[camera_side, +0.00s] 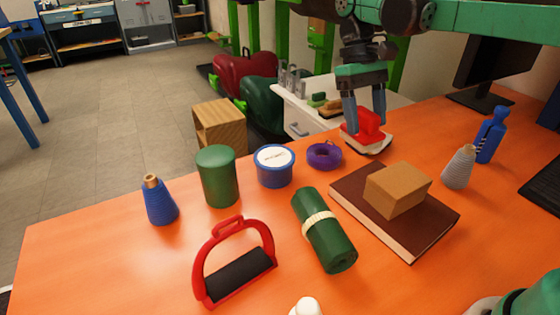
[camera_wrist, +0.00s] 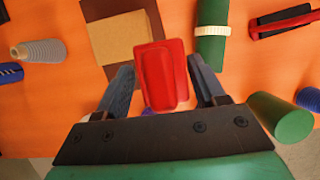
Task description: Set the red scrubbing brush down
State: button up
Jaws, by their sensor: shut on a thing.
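The red scrubbing brush (camera_side: 368,127) has a red grip on top and a pale underside. It is at the far edge of the orange table in the side view. My gripper (camera_side: 366,114) is above it, with its fingers down on both sides of the red grip. In the wrist view the brush (camera_wrist: 162,76) shows between the two fingers of my gripper (camera_wrist: 164,82). The gripper is shut on the brush. I cannot tell whether the brush's underside touches the table.
A brown book (camera_side: 408,228) with a tan block (camera_side: 397,190) on it lies nearby. A purple tape roll (camera_side: 324,156) is left of the brush. A grey cone (camera_side: 458,168) and blue bottle (camera_side: 490,137) are right.

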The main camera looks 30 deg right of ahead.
jog(key=s+d+r+m+t+y, duration=0.2)
jog(key=d+m+t+y, duration=0.15)
jog(key=d+m, duration=0.9)
notch_tip(320, 180, up, 2)
jog(key=m+t, duration=0.4)
jog(key=m, duration=1)
send_over(429, 192)
notch_tip(429, 192, down, 19)
jog(key=shift+d+f, duration=0.1)
jog(key=shift+f, duration=0.1)
jog(key=o, duration=1.3)
